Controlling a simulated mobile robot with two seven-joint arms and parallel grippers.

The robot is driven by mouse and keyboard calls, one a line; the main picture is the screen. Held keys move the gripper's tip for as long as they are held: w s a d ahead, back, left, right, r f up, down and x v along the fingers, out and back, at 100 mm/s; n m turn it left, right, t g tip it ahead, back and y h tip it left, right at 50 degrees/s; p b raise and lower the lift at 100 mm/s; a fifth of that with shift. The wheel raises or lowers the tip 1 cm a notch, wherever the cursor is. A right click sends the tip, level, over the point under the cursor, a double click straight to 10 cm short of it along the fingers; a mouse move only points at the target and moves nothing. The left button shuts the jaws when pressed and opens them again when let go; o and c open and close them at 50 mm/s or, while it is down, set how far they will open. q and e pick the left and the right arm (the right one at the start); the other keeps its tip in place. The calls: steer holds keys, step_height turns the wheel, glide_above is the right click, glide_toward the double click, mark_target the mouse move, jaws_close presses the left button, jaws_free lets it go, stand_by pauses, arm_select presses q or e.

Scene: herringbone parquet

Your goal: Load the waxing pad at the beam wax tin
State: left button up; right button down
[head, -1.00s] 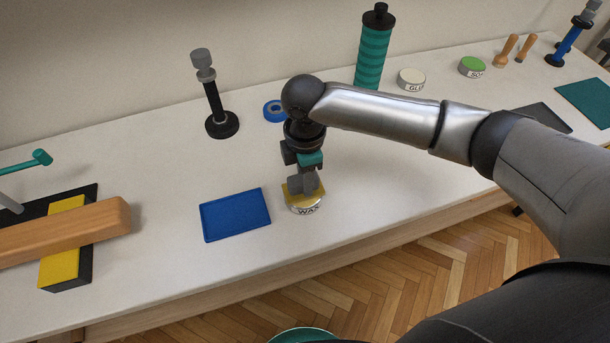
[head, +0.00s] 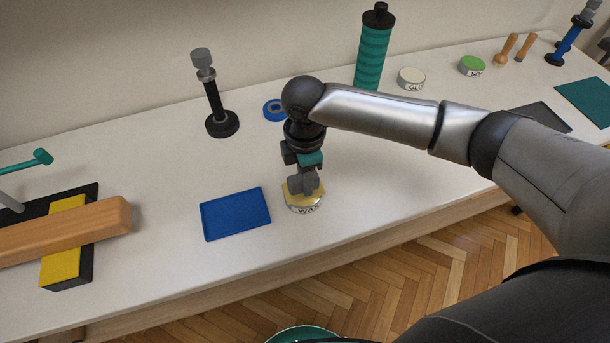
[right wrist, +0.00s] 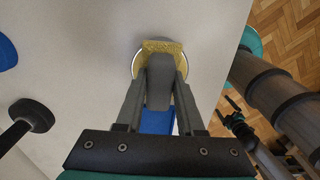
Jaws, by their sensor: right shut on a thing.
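The waxing pad (head: 291,189) is a flat yellow pad with a grey grip block. My right gripper (head: 305,184) is shut on that block and holds the pad flat over the wax tin (head: 301,208), a round pale tin labelled WAX. In the right wrist view the yellow pad (right wrist: 160,46) covers most of the tin, whose pale rim (right wrist: 134,64) shows at the side. I cannot tell whether pad and wax touch. The wooden beam (head: 70,230) lies at the left across yellow-topped black supports. My left gripper (right wrist: 227,109) shows small in the right wrist view, empty, its fingers apart.
A blue tray (head: 235,214) lies just left of the tin. A black stand (head: 218,103), blue tape roll (head: 274,110) and teal roller (head: 373,55) stand behind. Glue (head: 411,78) and green (head: 472,66) tins are farther right. The bench front edge is close to the tin.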

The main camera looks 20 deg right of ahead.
steer(key=shift+s+f+p, duration=0.15)
steer(key=shift+f+p, duration=0.05)
steer(key=shift+p, duration=0.15)
stand_by(1.3)
steer(key=shift+r, duration=0.1)
step_height(320, 180, up, 7)
steer(key=p, duration=0.9)
steer(key=shift+r, duration=0.1)
stand_by(0.6)
